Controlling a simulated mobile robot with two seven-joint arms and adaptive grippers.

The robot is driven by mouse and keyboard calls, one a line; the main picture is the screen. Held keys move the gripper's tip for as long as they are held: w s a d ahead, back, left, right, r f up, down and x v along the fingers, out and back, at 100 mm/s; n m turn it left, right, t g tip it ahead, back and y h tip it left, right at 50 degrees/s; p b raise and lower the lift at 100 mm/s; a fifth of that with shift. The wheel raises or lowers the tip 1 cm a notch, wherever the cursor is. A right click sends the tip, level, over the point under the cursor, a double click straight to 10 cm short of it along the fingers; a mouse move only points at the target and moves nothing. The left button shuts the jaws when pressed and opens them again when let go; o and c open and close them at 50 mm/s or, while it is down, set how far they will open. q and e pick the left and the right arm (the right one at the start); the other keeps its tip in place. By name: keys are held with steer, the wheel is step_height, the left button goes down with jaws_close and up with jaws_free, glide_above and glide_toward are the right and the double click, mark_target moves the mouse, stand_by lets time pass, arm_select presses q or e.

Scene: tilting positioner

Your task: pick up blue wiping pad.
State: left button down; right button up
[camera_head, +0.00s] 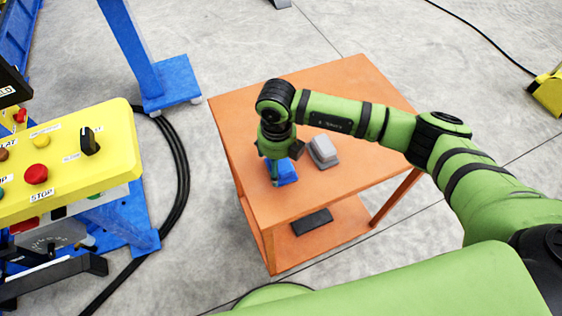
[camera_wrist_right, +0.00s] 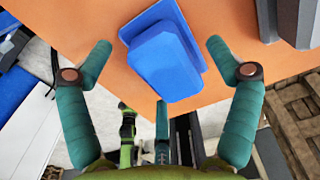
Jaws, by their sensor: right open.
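The blue wiping pad (camera_head: 287,172) lies on the orange table near its left front edge, partly hidden by my right gripper in the head view. In the right wrist view the blue wiping pad (camera_wrist_right: 165,62) has a wide base and a raised block on top. My right gripper (camera_head: 274,170) points down over it. In the wrist view its two teal fingers (camera_wrist_right: 158,58) are open, one on each side of the pad, with a gap to each side. My left gripper is not in view.
A grey pad (camera_head: 323,151) sits on the orange table (camera_head: 350,90), right of the blue one. A dark flat object (camera_head: 311,221) lies on the lower shelf. A yellow control panel (camera_head: 75,150) stands to the left. The table's back half is clear.

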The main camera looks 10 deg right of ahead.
steer(key=c, duration=1.5)
steer(key=shift+r, duration=0.1)
steer(key=shift+r+b, duration=0.4)
steer(key=shift+r, duration=0.15)
step_height(320, 180, up, 3)
steer(key=shift+w+f+b, duration=0.1)
steer(key=shift+b, duration=0.65)
steer(key=w+d+r+b, duration=0.4)
steer(key=d+r, duration=0.3)
steer(key=d, duration=0.3)
steer(key=shift+w+d, duration=0.25)
steer(key=shift+w, duration=0.2)
steer(key=o, duration=0.4)
steer(key=shift+c, duration=0.2)
